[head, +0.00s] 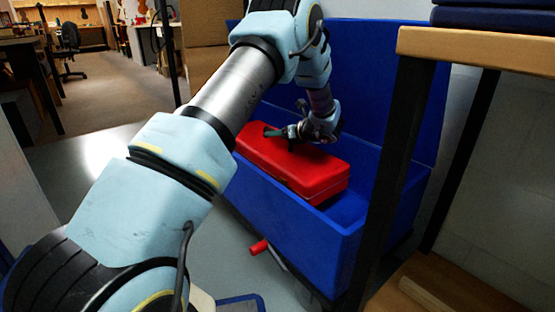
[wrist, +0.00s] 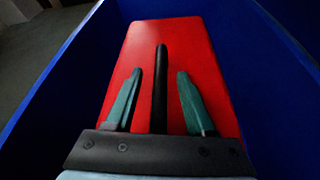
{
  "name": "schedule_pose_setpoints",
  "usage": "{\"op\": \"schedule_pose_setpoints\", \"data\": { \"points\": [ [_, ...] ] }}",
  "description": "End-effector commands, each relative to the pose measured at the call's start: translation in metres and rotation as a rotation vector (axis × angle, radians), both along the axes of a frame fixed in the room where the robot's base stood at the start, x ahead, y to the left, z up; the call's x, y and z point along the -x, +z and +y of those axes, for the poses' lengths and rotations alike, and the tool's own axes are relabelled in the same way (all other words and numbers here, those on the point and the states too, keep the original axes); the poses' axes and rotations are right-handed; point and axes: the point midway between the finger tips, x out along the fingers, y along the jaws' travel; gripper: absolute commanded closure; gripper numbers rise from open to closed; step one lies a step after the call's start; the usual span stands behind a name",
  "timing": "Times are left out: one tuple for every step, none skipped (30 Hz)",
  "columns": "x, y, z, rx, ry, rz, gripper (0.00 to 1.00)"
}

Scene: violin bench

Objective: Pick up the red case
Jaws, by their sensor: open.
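The red case (head: 310,175) lies in an open blue bin, its top at about the height of the bin's rim. In the wrist view the red case (wrist: 200,58) fills the middle, with a dark bar-like handle (wrist: 161,75) running lengthwise along its top. My gripper (head: 272,132) is over the case's top, toward its far left part. In the wrist view my gripper (wrist: 157,85) is open, one teal finger on each side of the handle with a gap to it. I cannot tell whether the fingertips touch the lid.
The blue bin (head: 290,225) has side walls close around the case and a tall blue panel behind. A wooden-topped table (head: 480,47) with dark legs stands close on the right. A red-ended lever (head: 259,247) sticks out low at the bin's front. Open floor lies left.

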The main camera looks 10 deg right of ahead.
Motion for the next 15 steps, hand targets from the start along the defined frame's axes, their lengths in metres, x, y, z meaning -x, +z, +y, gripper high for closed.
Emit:
{"op": "schedule_pose_setpoints", "data": {
  "points": [
    [0.0002,0.0004,-0.0003,0.0,0.0,0.0,0.45],
    [0.0002,0.0004,-0.0003,0.0,0.0,0.0,0.45],
    [0.0003,0.0003,-0.0003,0.0,0.0,0.0,0.48],
    [0.0003,0.0003,-0.0003,0.0,0.0,0.0,0.51],
    [0.0004,0.0004,-0.0004,0.0,0.0,0.0,0.54],
    [0.0004,0.0004,-0.0004,0.0,0.0,0.0,0.59],
    [0.0004,0.0003,-0.0004,0.0,0.0,0.0,0.62],
    [0.0004,0.0003,-0.0004,0.0,0.0,0.0,0.66],
    [0.0005,0.0003,-0.0004,0.0,0.0,0.0,0.7],
    [0.0005,0.0003,-0.0004,0.0,0.0,0.0,0.73],
    [0.0005,0.0003,-0.0004,0.0,0.0,0.0,0.77],
    [0.0005,0.0003,-0.0004,0.0,0.0,0.0,0.81],
    [0.0005,0.0003,-0.0004,0.0,0.0,0.0,0.85],
    [0.0005,0.0003,-0.0004,0.0,0.0,0.0,0.88],
    [0.0005,0.0004,-0.0003,0.0,0.0,0.0,0.93]
  ]
}}
